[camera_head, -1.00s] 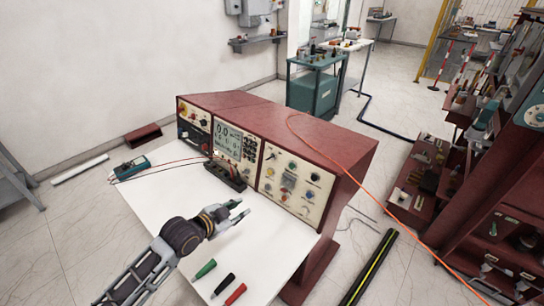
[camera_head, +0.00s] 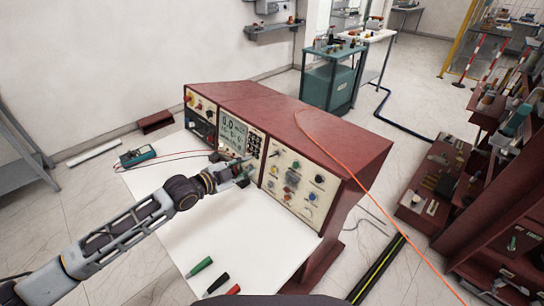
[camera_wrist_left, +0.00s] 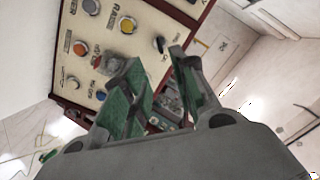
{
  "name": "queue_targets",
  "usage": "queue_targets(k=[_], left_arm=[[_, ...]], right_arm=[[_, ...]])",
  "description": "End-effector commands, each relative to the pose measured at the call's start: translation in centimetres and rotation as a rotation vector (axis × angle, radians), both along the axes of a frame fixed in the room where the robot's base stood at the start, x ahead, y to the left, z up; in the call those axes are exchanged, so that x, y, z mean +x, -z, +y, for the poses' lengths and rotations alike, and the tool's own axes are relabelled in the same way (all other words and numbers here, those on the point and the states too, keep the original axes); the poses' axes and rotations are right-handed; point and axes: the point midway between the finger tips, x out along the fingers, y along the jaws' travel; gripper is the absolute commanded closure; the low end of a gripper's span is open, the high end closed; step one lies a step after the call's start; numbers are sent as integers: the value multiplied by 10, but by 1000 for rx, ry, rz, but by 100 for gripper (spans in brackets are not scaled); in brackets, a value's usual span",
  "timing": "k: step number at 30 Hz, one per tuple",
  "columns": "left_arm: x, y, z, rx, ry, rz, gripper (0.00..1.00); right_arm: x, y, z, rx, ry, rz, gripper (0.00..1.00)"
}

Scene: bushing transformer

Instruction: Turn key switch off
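The red console (camera_head: 330,140) stands on the white table (camera_head: 235,232), with a cream right-hand panel (camera_head: 297,182) of knobs and buttons. I cannot tell for certain which small control is the key switch. My left gripper (camera_head: 246,172) is just left of this panel, in front of the console. In the left wrist view the left gripper (camera_wrist_left: 155,62) is open, its green-padded fingers apart with nothing held. A black knob (camera_wrist_left: 160,45) shows near the fingertips, and a yellow button (camera_wrist_left: 127,24) and an orange button (camera_wrist_left: 80,48) lie beyond. The fingers hide part of the panel. My right gripper is not in view.
A multimeter (camera_head: 137,156) with leads lies at the table's left back. Green (camera_head: 199,266) and black (camera_head: 216,284) probe handles lie at the front, with a red one beside them. An orange cable (camera_head: 345,155) runs over the console. The middle of the table is clear.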

Motion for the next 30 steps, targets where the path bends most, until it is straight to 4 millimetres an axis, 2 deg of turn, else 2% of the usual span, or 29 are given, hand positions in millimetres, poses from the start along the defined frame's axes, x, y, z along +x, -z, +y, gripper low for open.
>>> queue_targets(k=[14,30], left_arm=[[7,3,-6,-2,-1,1,72],[38,14,-34,-1,-1,1,72]], right_arm=[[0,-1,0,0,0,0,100],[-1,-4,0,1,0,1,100]])
